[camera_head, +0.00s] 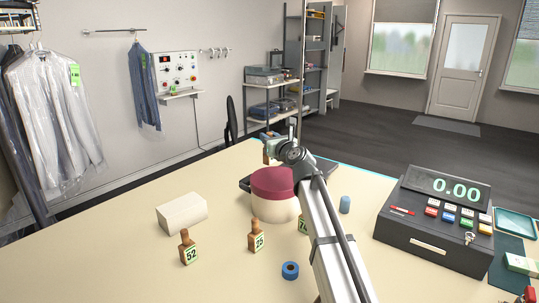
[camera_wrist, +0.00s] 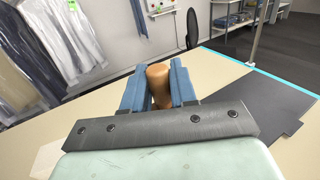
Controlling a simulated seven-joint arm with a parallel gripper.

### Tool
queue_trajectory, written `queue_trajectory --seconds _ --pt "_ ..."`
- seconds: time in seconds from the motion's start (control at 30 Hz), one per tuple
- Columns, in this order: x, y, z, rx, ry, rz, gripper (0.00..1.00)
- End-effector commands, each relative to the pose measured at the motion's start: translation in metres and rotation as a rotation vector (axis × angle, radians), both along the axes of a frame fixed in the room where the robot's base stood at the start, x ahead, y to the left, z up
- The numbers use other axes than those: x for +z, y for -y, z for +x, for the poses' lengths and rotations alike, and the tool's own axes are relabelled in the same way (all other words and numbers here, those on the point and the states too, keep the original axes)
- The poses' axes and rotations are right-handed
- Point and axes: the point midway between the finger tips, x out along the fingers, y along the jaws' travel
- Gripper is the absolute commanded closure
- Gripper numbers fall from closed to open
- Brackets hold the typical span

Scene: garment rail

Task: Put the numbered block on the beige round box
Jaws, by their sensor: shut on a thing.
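My gripper (camera_head: 269,141) is shut on a brown wooden numbered block (camera_head: 267,155), held in the air behind and above the round box. In the wrist view the block's rounded brown top (camera_wrist: 159,84) sits between the two blue fingers (camera_wrist: 160,90). Its number cannot be read. The beige round box (camera_head: 272,210) with a maroon lid stands on the table; my arm covers part of its right side. Similar numbered blocks stand on the table: one marked 52 (camera_head: 187,248), one marked 25 (camera_head: 256,236), and one mostly hidden behind my arm (camera_head: 303,226).
A white block (camera_head: 182,213) lies left of the box. A blue ring (camera_head: 290,271) and a blue cylinder (camera_head: 345,204) are near my arm. A dark cash register (camera_head: 433,222) stands at the right. A dark flat mat (camera_wrist: 262,107) lies behind the box. The front left table is clear.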

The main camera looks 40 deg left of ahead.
Motion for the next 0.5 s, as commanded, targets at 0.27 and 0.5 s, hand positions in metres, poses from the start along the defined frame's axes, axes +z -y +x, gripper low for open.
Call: queue_trajectory --seconds 0.27,0.5 --pt "-0.024 0.0 0.0 0.0 -0.001 0.0 1.0" --pt "-0.046 0.0 0.0 -0.001 -0.001 0.0 1.0"
